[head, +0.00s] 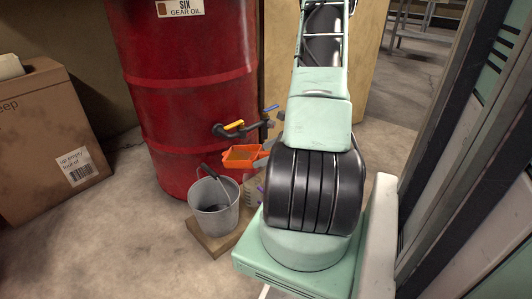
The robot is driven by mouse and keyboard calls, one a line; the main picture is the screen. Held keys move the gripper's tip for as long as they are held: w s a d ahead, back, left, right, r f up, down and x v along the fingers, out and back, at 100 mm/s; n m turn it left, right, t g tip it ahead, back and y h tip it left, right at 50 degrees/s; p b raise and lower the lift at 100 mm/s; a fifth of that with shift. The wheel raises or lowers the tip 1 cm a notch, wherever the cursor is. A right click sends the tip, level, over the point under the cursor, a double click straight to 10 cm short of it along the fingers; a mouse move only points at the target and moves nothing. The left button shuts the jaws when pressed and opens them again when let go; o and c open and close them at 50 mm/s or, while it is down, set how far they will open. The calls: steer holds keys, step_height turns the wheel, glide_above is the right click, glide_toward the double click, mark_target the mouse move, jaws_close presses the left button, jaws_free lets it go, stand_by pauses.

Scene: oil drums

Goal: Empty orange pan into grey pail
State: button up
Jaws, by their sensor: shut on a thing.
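The orange pan (241,157) is held in the air in front of the red drum, above and slightly right of the grey pail. It looks about level, and its contents cannot be made out. My gripper (264,158) is at the pan's right side, shut on it, partly hidden behind my arm. The grey pail (213,210) stands upright and open on a low wooden board. A dark-handled tool (212,174) leans inside it with its handle above the rim.
A red gear oil drum (188,90) stands behind, with a yellow-handled tap (234,125) close above the pan. A cardboard box (45,140) is at left. The wooden board (205,242) lies on the floor (110,240), clear at front left. A cabinet (470,160) stands at right.

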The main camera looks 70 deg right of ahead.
steer(key=shift+w+a+r+g+h+p, duration=0.1)
steer(key=shift+w+r+g+p, duration=0.15)
steer(key=shift+r+g+p, duration=0.65)
steer(key=shift+w+d+r+g+h+p, duration=0.15)
steer(key=shift+r+p, duration=0.3)
steer(key=shift+p, duration=0.9)
steer(key=shift+w+a+r+g+h+p, duration=0.15)
steer(key=shift+w+r+g+p, duration=0.2)
steer(key=shift+r+p, duration=0.6)
steer(key=shift+w+a+r+g+p, duration=0.1)
steer(key=shift+w+r+g+p, duration=0.45)
steer(key=shift+p, duration=1.2)
steer(key=shift+w+a+r+g+p, duration=0.15)
steer(key=shift+w+r+g+p, duration=0.8)
steer(key=shift+p, duration=1.8)
steer(key=shift+w+a+r+g+p, duration=0.15)
steer(key=shift+w+r+g+p, duration=0.85)
steer(key=shift+p, duration=2.15)
